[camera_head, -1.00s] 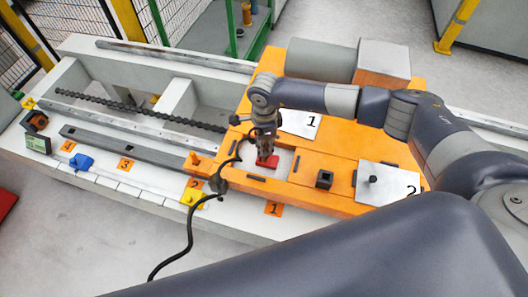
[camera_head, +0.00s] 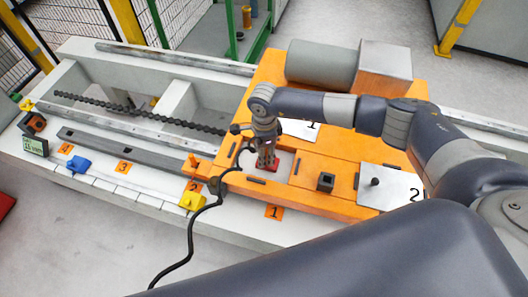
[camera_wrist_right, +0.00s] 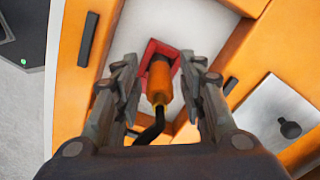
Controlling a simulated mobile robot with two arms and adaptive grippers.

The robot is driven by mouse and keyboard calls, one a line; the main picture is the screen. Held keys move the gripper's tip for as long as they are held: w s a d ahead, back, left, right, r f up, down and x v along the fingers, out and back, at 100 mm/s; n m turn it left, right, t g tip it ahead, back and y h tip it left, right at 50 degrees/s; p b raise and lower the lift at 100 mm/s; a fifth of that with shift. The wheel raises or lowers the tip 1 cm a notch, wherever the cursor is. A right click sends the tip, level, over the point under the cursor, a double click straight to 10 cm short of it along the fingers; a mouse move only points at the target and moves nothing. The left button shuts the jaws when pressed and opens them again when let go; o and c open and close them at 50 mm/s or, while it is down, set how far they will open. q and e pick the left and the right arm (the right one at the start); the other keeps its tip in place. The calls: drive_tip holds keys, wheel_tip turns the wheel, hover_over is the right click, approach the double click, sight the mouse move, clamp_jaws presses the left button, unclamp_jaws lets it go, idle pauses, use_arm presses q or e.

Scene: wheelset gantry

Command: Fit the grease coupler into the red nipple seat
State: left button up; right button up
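The red nipple seat (camera_wrist_right: 174,52) is a square frame on the orange fixture. In the right wrist view, the orange grease coupler (camera_wrist_right: 160,80) has its tip inside the red frame, with its black hose running towards the camera. How deep it sits cannot be told. My right gripper (camera_wrist_right: 165,82) has its fingers on either side of the coupler, with visible gaps, so it looks open around it. In the head view, my right gripper (camera_head: 267,164) points down over the red seat (camera_head: 273,168) and hides most of the coupler. My left gripper is out of view.
The hose (camera_head: 190,235) hangs over the front edge. A yellow block (camera_head: 192,201) and blue piece (camera_head: 78,164) lie left.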

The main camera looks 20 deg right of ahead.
drive_tip(key=shift+r, duration=0.4)
wheel_tip(320, 180, up, 12)
drive_tip(key=shift+f+b, duration=0.25)
drive_tip(key=shift+b, duration=0.1)
